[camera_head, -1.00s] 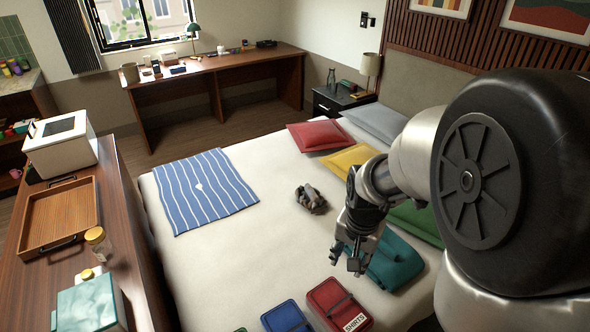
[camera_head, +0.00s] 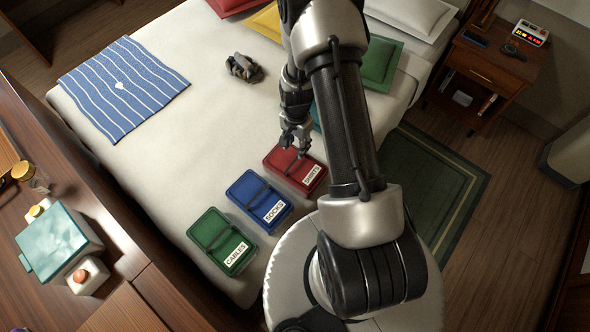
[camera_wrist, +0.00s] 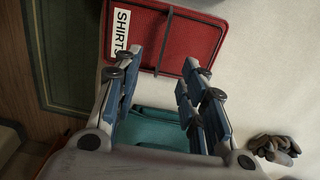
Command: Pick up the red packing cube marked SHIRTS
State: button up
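The red packing cube (camera_head: 297,169) lies flat on the bed, with a dark strap across it and a white SHIRTS label at its lower right end. It also shows at the top of the wrist view (camera_wrist: 168,38), where the label stands at its left end. My gripper (camera_head: 296,150) is above the far edge of the red cube in the head view. In the wrist view its two fingers (camera_wrist: 158,75) are spread apart, open and empty, with the fingertips over the cube's near edge. I cannot tell whether they touch it.
A blue cube marked SOCKS (camera_head: 259,196) and a green cube marked CABLES (camera_head: 222,241) lie beside it on the bed. Teal folded cloth (camera_wrist: 155,128) lies under my gripper. A dark crumpled item (camera_head: 244,67) and a striped blue cloth (camera_head: 122,87) lie farther off.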

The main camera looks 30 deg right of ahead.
aim_at(295, 160)
jog(key=f+b, duration=0.1)
jog(key=f, duration=0.2)
jog(key=f+b, duration=0.1)
jog(key=f, duration=0.2)
jog(key=f+b, duration=0.1)
jog(key=f, duration=0.1)
jog(key=shift+w+f, duration=0.25)
jog(key=shift+f, duration=0.15)
jog(key=shift+r, duration=0.1)
jog(key=shift+c, duration=0.2)
grip_shut()
dwell(0.4)
